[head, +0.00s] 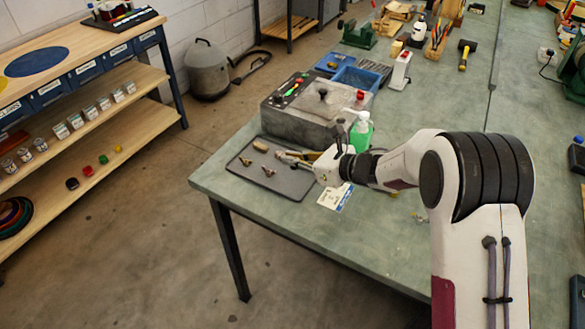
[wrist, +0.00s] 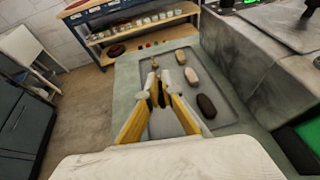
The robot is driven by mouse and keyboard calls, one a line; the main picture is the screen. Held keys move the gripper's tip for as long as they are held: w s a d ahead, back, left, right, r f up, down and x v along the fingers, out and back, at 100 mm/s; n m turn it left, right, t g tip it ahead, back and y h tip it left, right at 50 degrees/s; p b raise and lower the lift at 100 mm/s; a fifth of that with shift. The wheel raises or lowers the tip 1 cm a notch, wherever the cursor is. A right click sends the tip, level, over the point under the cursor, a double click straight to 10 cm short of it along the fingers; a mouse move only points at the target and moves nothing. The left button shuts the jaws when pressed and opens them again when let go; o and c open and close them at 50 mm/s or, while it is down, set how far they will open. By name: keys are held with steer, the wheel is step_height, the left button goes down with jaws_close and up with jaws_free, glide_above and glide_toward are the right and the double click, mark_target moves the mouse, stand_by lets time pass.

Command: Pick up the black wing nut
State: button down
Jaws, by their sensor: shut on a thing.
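My gripper (wrist: 157,92) has its yellow fingers closed together at the tips, over the grey tray (wrist: 222,112). A small dark piece, seemingly the black wing nut (wrist: 161,95), shows between the fingertips. Its shape is mostly hidden by the fingers, and I cannot tell whether it touches the tray. In the head view my gripper (head: 285,156) reaches in from the right, low over the dark tray (head: 291,184), and the held piece cannot be made out there.
On the tray lie a tan oval piece (wrist: 180,57), a beige one (wrist: 191,76) and a dark brown one (wrist: 206,105), right of my fingers. Small brass pieces (head: 256,170) lie left of them. A grey block-like machine (head: 318,115) and a green bottle (head: 361,133) stand close behind.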

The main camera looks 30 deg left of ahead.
steer(key=shift+r, duration=1.3)
